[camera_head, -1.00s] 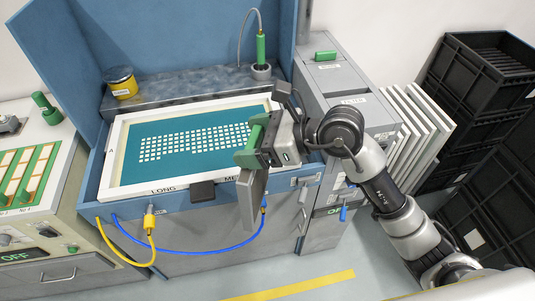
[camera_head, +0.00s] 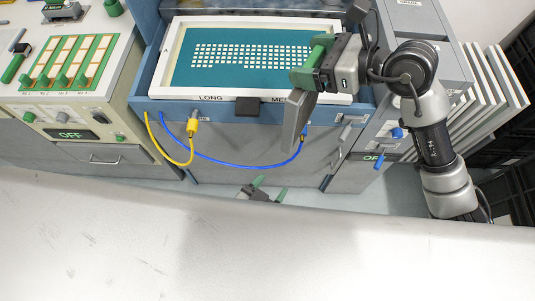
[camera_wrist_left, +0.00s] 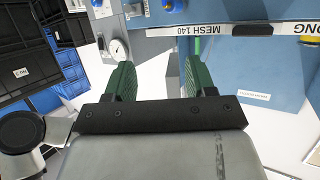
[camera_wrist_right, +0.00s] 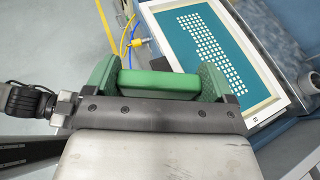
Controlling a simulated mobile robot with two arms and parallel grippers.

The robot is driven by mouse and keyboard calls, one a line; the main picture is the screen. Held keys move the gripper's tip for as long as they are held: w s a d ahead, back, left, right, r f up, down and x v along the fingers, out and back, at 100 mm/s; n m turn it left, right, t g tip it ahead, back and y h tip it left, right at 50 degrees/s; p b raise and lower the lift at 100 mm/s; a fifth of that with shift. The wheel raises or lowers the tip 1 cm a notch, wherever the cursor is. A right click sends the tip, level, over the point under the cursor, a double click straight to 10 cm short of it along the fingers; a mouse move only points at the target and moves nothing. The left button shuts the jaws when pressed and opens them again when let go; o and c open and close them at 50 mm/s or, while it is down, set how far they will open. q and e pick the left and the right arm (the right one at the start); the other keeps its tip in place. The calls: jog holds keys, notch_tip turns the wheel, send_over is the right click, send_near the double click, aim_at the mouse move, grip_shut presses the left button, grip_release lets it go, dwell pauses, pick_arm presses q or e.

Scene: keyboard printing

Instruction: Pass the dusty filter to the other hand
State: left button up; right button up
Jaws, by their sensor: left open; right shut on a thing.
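The dusty filter (camera_head: 296,124) is a grey panel hanging down from my right gripper in front of the screen frame. My right gripper (camera_head: 312,66) is shut on its green handle; the handle (camera_wrist_right: 160,84) spans between the fingers in the right wrist view. My left gripper (camera_head: 269,188) shows low in the head view, below the filter and apart from it, partly hidden by my own white body. In the left wrist view its green fingers (camera_wrist_left: 160,80) are apart. A grey block shows between them; I cannot tell whether it is the filter.
The blue printing station holds a white-framed screen (camera_head: 250,62) right behind the filter. Yellow (camera_head: 178,161) and blue (camera_head: 230,166) hoses loop along its front. A control bench (camera_head: 60,85) stands at left. White panels (camera_head: 495,95) and black crates stand at right.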

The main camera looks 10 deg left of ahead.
aim_at(299, 111)
pick_arm(q)
notch_tip(299, 111, up, 17)
jog(key=t, duration=0.4)
jog(key=shift+n+h, duration=0.4)
jog(key=x, duration=1.1)
jog(key=shift+w+r, duration=0.1)
jog(key=shift+w, duration=0.35)
jog(key=c, duration=1)
jog(key=shift+r, duration=0.1)
grip_shut()
pick_arm(e)
jog(key=o, duration=1.1)
jog(key=shift+d, duration=0.1)
